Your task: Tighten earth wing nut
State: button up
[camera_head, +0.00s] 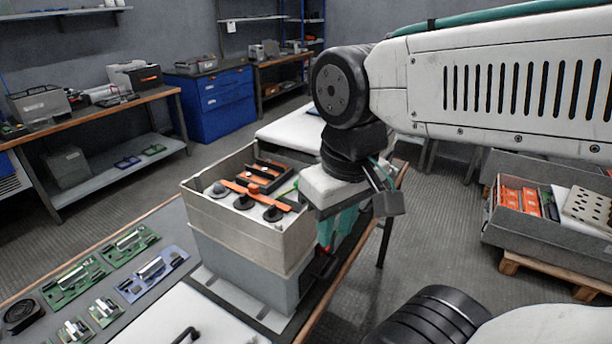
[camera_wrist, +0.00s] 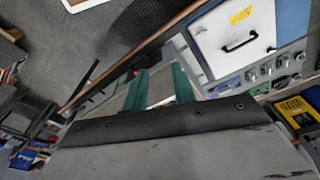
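The capacitor bank (camera_head: 245,255) is a grey box standing on the dark bench. Its open top shows black round terminals and an orange bar (camera_head: 255,194). I cannot make out the earth wing nut in either view; whether the fingers touch anything is unclear.
Green and blue circuit boards (camera_head: 80,279) and a white panel with a black handle (camera_head: 190,318) lie on the bench left of the box. A grey crate of parts (camera_head: 545,229) stands on a pallet at right. The bench edge (camera_head: 338,280) runs close by my gripper.

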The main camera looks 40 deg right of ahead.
jog(key=w+d, duration=0.4)
jog(key=w, duration=0.4)
jog(key=w+d+f+m+g, duration=0.1)
jog(key=w+d, duration=0.3)
jog(key=w, duration=0.4)
jog(key=w+d+g, duration=0.1)
jog(key=w+d, duration=0.3)
jog(key=w, duration=0.3)
jog(key=shift+w+d+f, duration=0.4)
jog(key=shift+t, duration=0.3)
jog(key=w, duration=0.1)
jog(key=w+d+r, duration=0.1)
jog(key=w, duration=0.2)
jog(key=shift+d+r, duration=0.15)
jog(key=shift+d, duration=0.15)
notch_tip(320, 180, down, 7)
jog(key=shift+w+f, duration=0.1)
jog(key=shift+f, duration=0.05)
grip_shut()
